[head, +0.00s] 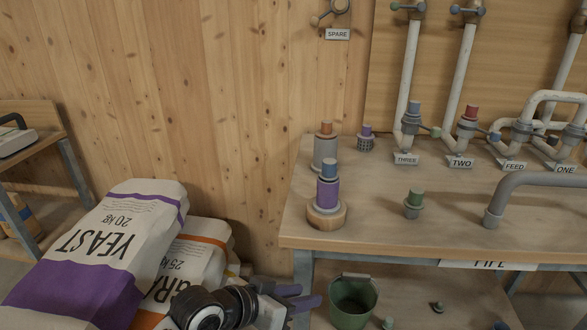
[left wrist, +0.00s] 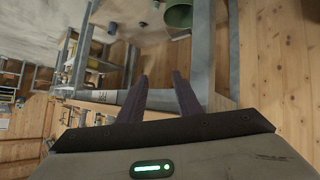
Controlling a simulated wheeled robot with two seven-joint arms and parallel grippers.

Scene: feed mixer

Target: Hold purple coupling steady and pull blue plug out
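The purple coupling (head: 327,194) stands upright on a round wooden base near the left front of the bench. The blue plug (head: 329,169) sits on its top, with a grey collar between them. My left gripper (head: 308,295) is below and in front of the bench top, apart from the coupling. Its two dark purple-grey fingers are spread with nothing between them, and they also show apart in the left wrist view (left wrist: 160,78). The coupling and plug cannot be made out in the left wrist view. My right gripper is in neither view.
A grey cylinder with an orange top (head: 325,147) stands close behind the coupling. A small purple-topped piece (head: 366,138) and a green-topped fitting (head: 414,204) are nearby. White pipes (head: 409,80) rise behind.

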